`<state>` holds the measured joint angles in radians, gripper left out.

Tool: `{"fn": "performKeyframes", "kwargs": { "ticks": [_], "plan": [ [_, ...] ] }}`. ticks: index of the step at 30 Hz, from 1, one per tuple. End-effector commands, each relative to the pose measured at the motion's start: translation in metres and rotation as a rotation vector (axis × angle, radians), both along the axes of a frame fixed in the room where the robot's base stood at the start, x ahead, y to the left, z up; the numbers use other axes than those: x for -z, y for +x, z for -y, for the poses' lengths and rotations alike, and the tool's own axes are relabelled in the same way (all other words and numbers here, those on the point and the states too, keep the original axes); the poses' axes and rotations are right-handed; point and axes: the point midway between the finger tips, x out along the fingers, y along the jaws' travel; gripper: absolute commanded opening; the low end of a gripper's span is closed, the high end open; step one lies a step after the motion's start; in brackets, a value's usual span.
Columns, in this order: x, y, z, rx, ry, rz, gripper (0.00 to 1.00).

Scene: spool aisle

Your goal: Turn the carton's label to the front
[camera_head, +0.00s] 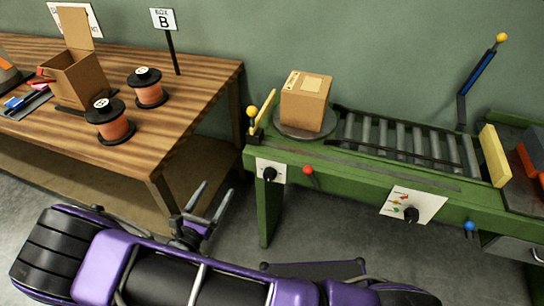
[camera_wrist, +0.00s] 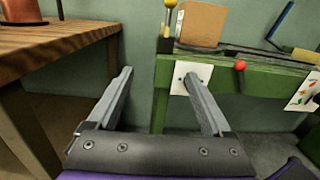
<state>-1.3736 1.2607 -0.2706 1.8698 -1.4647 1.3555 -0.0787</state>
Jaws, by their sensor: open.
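A closed brown carton (camera_head: 306,101) sits on a round grey turntable (camera_head: 298,132) at the left end of the green conveyor bench (camera_head: 350,160). A paler patch, perhaps a label, shows on the carton's top; its front face looks plain. The carton's lower part also shows at the top of the wrist view (camera_wrist: 202,24). A white plate with a black knob (camera_head: 270,174) is on the bench front below the turntable. My gripper (camera_head: 211,207) is open and empty, low in front of the gap between table and bench. Its two fingers (camera_wrist: 157,82) are spread apart in the wrist view.
A red-knobbed lever (camera_head: 308,171) and a second dial plate (camera_head: 414,205) are on the bench front. Rollers (camera_head: 405,138) run right to a yellow block (camera_head: 494,155). A yellow-knobbed post (camera_head: 251,112) stands left of the turntable. The wooden table (camera_head: 190,77) holds copper spools and an open box.

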Motion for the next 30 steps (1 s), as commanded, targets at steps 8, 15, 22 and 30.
{"fn": "performKeyframes", "kwargs": {
  "ticks": [8,15,22,30],
  "plan": [
    [0.072,-0.066,0.072,-0.028,-0.136,-0.091,0.84],
    [0.074,-0.050,0.083,-0.027,-0.143,-0.094,0.84],
    [0.074,-0.004,0.100,-0.026,-0.140,-0.094,0.84],
    [0.074,0.051,0.119,-0.026,-0.138,-0.093,0.84]
  ]
}}
